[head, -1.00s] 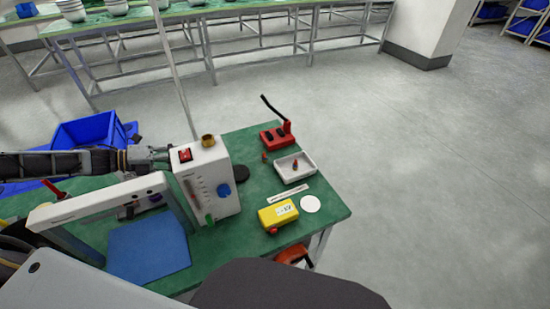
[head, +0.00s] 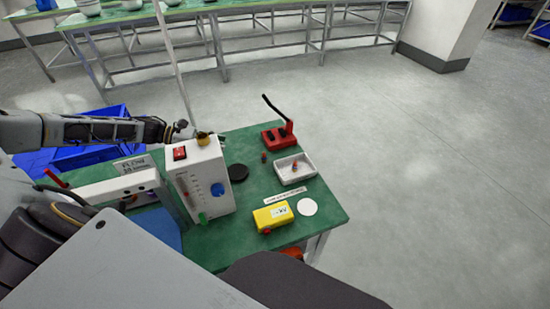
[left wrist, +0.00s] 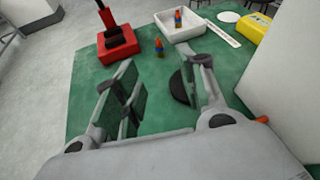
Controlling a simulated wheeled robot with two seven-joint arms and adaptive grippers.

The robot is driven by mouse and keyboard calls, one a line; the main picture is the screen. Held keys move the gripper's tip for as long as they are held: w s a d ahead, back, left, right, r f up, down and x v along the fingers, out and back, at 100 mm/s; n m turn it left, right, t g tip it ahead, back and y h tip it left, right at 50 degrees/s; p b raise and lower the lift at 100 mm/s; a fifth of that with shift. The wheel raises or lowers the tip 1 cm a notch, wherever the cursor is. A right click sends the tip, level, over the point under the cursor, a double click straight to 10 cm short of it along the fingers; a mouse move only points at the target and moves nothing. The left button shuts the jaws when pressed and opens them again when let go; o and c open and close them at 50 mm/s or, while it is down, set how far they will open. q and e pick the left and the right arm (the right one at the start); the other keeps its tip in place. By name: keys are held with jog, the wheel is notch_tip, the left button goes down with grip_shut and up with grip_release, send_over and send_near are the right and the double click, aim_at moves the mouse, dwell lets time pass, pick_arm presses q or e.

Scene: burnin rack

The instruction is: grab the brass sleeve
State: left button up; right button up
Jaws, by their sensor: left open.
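The brass sleeve (head: 203,138) is a small gold-coloured ring on top of the white instrument box (head: 201,180), near its back edge. My left gripper (head: 190,131) is at the back of the box top, just left of the sleeve, and partly overlaps it in the head view. I cannot tell whether they touch. In the left wrist view the left gripper (left wrist: 163,64) is open, with the green table showing between its fingers. The sleeve does not show in that view. My right gripper is not in view.
A red switch (head: 180,153) sits on the box top beside the sleeve. A black disc (head: 238,172), white tray (head: 282,179), red lever device (head: 271,141) and yellow meter (head: 265,218) stand to the right on the green table (head: 250,150). A blue crate (head: 75,156) is behind my left arm.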

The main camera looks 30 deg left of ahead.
aim_at(264, 157)
pick_arm(q)
jog(key=shift+w+d+f+m, duration=0.1)
jog(key=shift+w+d+m, duration=0.4)
jog(key=shift+m, duration=0.5)
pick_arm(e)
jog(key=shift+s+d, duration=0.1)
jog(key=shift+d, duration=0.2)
pick_arm(q)
jog(key=shift+x, duration=1)
jog(key=x, duration=0.3)
jog(key=shift+w+d, duration=0.1)
jog(key=shift+d, duration=0.1)
jog(key=shift+x, duration=1.35)
jog(key=shift+d+f, duration=0.1)
jog(key=shift+f, duration=0.1)
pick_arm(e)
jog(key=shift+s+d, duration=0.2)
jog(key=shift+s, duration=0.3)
pick_arm(q)
jog(key=shift+w+d, duration=0.1)
